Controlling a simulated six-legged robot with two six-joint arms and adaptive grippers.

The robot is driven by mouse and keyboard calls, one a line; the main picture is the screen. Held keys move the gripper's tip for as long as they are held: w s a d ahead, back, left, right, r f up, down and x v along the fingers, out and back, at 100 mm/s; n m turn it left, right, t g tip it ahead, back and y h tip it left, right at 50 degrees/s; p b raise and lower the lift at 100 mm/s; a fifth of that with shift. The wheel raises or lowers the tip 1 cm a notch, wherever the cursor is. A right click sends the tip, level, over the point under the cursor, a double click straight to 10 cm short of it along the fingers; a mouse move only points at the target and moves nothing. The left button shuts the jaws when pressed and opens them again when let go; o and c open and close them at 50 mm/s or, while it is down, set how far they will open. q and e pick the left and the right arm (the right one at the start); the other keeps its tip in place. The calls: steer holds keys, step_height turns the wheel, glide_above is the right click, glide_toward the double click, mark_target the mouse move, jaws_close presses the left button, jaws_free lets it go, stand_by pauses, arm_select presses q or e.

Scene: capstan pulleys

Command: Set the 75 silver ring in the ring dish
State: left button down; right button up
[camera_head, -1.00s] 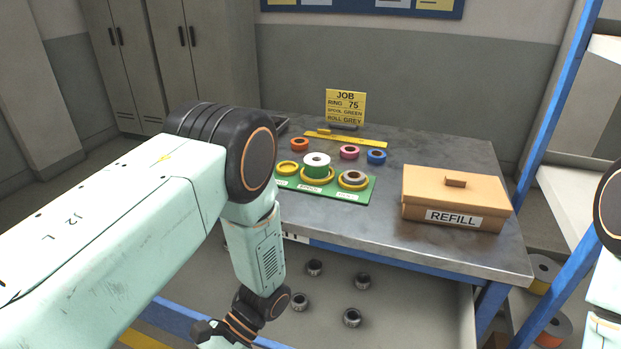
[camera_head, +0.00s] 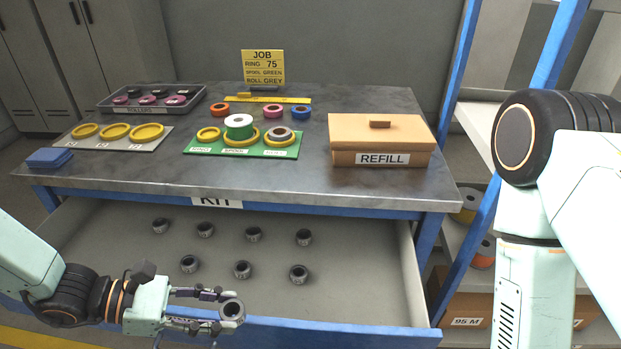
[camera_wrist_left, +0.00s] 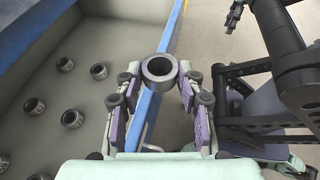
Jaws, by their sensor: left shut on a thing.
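My left gripper (camera_head: 220,311) is shut on a dark silver ring (camera_head: 232,309) near the front edge of the open drawer. In the left wrist view the ring (camera_wrist_left: 159,70) sits between the fingertips, with its hole showing; I cannot read its number. The ring dish (camera_head: 209,134) is the small yellow rim at the left of the green board (camera_head: 191,150), above the RING label, and looks empty. It stands on the table, behind and above the drawer. A job card (camera_head: 263,68) reads RING 75, SPOOL GREEN, ROLL GREY.
Several similar rings (camera_head: 242,269) stand in the drawer (camera_head: 330,331). The green board also bears a green-and-white spool (camera_head: 239,127) and a grey roll (camera_head: 279,134). A REFILL box (camera_head: 381,139) stands right, a grey three-dish board (camera_head: 74,143) and blue block (camera_head: 49,158) left.

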arm_select(q)
steer(key=w+a+r+n+t+y+b, duration=0.2)
steer(key=w+r+n+t+b, duration=0.1)
steer(key=w+n+t, duration=0.2)
steer(key=shift+w+a+r, duration=0.35)
steer(key=shift+r, duration=0.05)
steer(key=shift+a, duration=0.1)
